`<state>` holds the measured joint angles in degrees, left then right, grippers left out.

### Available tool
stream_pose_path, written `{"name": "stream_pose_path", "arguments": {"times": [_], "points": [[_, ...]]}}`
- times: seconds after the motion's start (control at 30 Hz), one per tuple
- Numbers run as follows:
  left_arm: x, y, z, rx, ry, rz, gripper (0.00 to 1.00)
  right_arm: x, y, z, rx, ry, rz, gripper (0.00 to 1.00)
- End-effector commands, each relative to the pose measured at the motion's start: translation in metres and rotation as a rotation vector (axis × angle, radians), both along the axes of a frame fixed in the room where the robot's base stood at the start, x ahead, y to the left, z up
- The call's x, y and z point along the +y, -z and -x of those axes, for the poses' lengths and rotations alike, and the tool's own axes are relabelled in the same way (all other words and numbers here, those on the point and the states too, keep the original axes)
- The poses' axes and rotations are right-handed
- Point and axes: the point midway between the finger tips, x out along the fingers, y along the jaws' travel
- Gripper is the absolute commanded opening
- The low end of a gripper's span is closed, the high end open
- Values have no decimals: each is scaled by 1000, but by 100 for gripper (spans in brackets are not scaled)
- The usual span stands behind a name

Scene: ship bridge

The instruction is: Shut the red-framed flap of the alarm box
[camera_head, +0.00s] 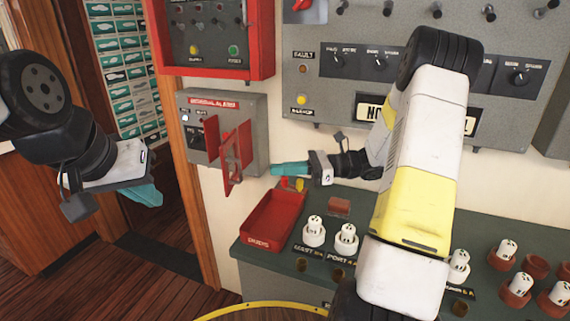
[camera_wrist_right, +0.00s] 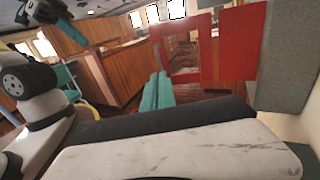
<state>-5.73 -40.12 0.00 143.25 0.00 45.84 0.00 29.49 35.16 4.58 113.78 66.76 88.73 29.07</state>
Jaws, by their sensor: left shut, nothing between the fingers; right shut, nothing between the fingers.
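The grey alarm box (camera_head: 254,110) is on the wall below the red cabinet. Its red-framed flap (camera_head: 231,160), with a clear pane, stands open and juts out from the box. In the right wrist view the flap (camera_wrist_right: 172,79) shows just beyond my right fingertips. My right gripper (camera_head: 275,170) has teal fingers, is shut and empty, and is just right of the flap; contact cannot be told. The fingers also show in the right wrist view (camera_wrist_right: 157,90). My left gripper (camera_head: 150,197) is shut and empty, well left of the box and lower.
A red tray (camera_head: 273,240) sits on the green console (camera_head: 250,256) below the box, with white plug-like parts (camera_head: 314,232) beside it. A large grey panel (camera_head: 300,75) with knobs is at the right. A doorway opens at the left.

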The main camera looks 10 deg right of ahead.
Motion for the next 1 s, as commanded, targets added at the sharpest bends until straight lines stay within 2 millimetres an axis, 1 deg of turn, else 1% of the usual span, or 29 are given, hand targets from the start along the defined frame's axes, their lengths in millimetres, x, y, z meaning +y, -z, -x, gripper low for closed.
{"name": "stream_pose_path", "arguments": {"times": [0.03,0.2,0.3,0.4,0.6,1.0], "points": [[0,0,0,0,0,0,0,12,0,0,1,-4,-1,0],[0,0,0,0,0,0,0,44,1,-4,0,-4,0,0],[0,0,0,0,0,0,0,57,1,-5,0,-3,0,0],[0,0,0,0,0,0,0,66,1,-7,0,-1,0,0],[0,0,0,0,0,0,0,71,2,-8,0,0,1,0],[0,0,0,0,0,0,0,70,2,-7,0,8,0,0]]}}
